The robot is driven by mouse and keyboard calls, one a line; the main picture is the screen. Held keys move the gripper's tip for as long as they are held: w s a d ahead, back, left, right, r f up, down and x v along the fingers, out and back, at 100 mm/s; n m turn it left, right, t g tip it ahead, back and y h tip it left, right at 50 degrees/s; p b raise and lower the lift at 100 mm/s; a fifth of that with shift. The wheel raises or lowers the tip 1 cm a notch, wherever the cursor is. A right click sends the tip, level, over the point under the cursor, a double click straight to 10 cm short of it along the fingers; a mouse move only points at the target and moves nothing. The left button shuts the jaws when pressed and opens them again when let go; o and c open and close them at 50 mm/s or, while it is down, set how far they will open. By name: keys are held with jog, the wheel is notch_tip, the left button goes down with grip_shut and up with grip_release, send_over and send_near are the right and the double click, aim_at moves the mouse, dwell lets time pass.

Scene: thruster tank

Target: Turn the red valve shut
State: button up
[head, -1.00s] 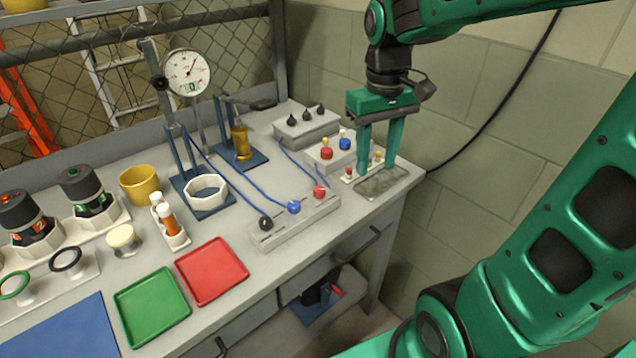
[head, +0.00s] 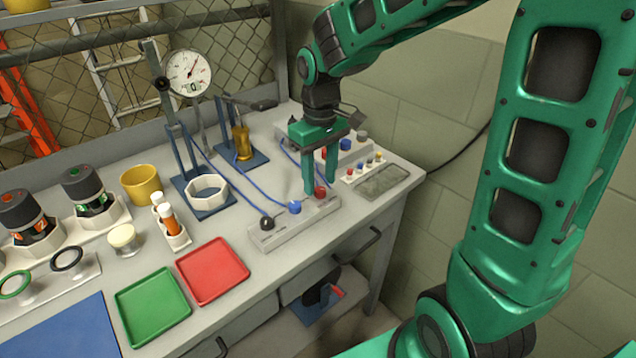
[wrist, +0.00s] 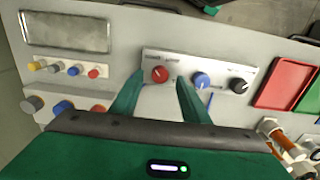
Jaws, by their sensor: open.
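The red valve (head: 320,191) is a round red knob at the right end of a light grey panel (head: 275,234) near the table's front edge. A blue knob (head: 294,207) and a black knob (head: 267,223) share that panel. My gripper (head: 320,189) points down over the red knob, open and empty, one finger on each side of it. In the wrist view the red knob (wrist: 159,74) shows between the open fingertips (wrist: 160,78). I cannot tell whether either finger touches it or how far down the tips reach.
Behind my gripper stands a box with knobs, including a blue one (head: 345,144). A strip of small coloured knobs (head: 361,167) and a grey tray (head: 383,183) lie to the right. Blue cables run behind the panel. A red tray (head: 212,271) lies to the left.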

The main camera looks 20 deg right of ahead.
jog(key=shift+f, duration=1)
grip_shut()
jog(key=c, duration=1.1)
grip_release()
